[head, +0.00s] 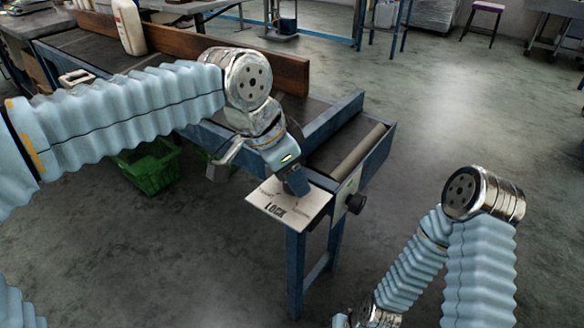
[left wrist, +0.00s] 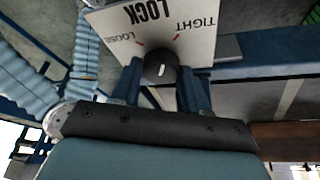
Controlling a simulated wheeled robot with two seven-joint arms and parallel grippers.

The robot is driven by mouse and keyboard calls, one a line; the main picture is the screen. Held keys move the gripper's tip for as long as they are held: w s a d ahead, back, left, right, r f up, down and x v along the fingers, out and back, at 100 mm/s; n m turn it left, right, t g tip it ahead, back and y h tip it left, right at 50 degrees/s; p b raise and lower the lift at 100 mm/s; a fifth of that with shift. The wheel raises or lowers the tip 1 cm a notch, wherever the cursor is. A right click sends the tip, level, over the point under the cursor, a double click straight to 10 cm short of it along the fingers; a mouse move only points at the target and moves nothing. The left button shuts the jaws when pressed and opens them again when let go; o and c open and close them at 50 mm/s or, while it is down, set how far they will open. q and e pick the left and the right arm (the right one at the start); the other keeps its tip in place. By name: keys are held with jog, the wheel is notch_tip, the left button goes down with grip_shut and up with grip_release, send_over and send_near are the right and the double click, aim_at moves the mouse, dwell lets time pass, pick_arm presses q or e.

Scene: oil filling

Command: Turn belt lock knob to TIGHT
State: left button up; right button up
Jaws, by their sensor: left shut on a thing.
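A white plate (head: 262,197) marked LOCK is fixed at the near corner of the blue conveyor table. The left wrist view shows the plate (left wrist: 110,22) with LOOSE on the left, TIGHT on the right and a red tick by each word. The dark round lock knob (left wrist: 160,62) has a short white mark that is almost upright in that view. My left gripper (head: 295,183) points down at the plate, and its fingers (left wrist: 160,82) are shut on the knob from both sides. In the head view the gripper hides the knob.
The conveyor table has a roller (head: 360,150) and a black side knob (head: 355,203) beside the plate. A wooden board (head: 270,68) and a white bottle (head: 130,28) are on the table. A green crate (head: 150,168) is below.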

pick_arm(q)
jog(key=shift+w+m+g+h+p, duration=0.1)
jog(key=shift+m+g+h+p, duration=0.4)
jog(key=shift+m, duration=1.4)
jog(key=shift+g+y, duration=0.3)
jog(key=o, duration=1)
jog(key=p+v, duration=0.2)
jog(key=v, duration=1.1)
jog(key=shift+a+r, duration=0.2)
jog(key=shift+r, duration=0.15)
